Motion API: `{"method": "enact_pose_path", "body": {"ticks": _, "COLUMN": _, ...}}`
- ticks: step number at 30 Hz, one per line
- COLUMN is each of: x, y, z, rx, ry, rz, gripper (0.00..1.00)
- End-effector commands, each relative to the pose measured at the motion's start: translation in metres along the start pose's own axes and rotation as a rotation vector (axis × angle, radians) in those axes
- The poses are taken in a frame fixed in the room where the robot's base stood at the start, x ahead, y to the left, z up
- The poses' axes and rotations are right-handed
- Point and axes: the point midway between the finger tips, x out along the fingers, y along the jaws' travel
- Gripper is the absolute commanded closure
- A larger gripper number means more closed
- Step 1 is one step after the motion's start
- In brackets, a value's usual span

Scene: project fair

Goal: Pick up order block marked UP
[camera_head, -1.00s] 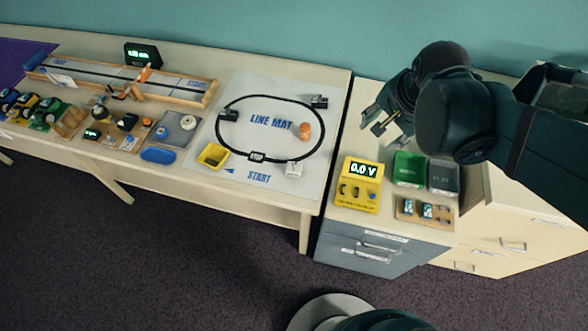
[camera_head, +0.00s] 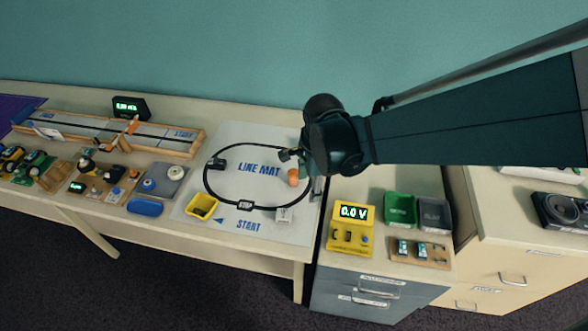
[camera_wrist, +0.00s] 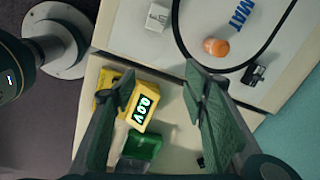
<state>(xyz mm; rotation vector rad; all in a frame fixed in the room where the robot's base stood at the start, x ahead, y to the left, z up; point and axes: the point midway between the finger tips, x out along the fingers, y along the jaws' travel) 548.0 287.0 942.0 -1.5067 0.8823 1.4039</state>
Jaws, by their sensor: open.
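A small white block (camera_head: 284,215) with dark marking stands on the lower right part of the line mat. It also shows in the wrist view (camera_wrist: 158,16), beyond my fingertips; its lettering is too small to read, so I cannot tell whether it says UP. My gripper (camera_wrist: 158,75) is open, with nothing between its fingers. It hangs above the gap between the mat table and the meter cabinet. In the head view my wrist hides most of the gripper.
A yellow meter (camera_head: 351,228), a green bin (camera_head: 400,209) and a grey bin (camera_head: 434,214) stand on the cabinet.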

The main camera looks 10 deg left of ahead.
Motion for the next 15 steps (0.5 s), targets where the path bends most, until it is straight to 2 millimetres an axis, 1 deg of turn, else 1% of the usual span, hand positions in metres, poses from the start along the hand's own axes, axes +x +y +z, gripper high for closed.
{"method": "enact_pose_path", "body": {"ticks": 1, "x": 0.009, "y": -0.002, "z": 0.009, "rx": 0.020, "ry": 0.000, "rz": 0.011, "gripper": 0.56}}
{"method": "enact_pose_path", "body": {"ticks": 9, "x": 0.052, "y": -0.006, "z": 0.049, "rx": 0.170, "ry": 0.011, "rz": 0.072, "gripper": 0.56}}
{"method": "enact_pose_path", "body": {"ticks": 15, "x": 0.078, "y": -0.004, "z": 0.071, "rx": 0.259, "ry": 0.025, "rz": 0.107, "gripper": 0.56}}
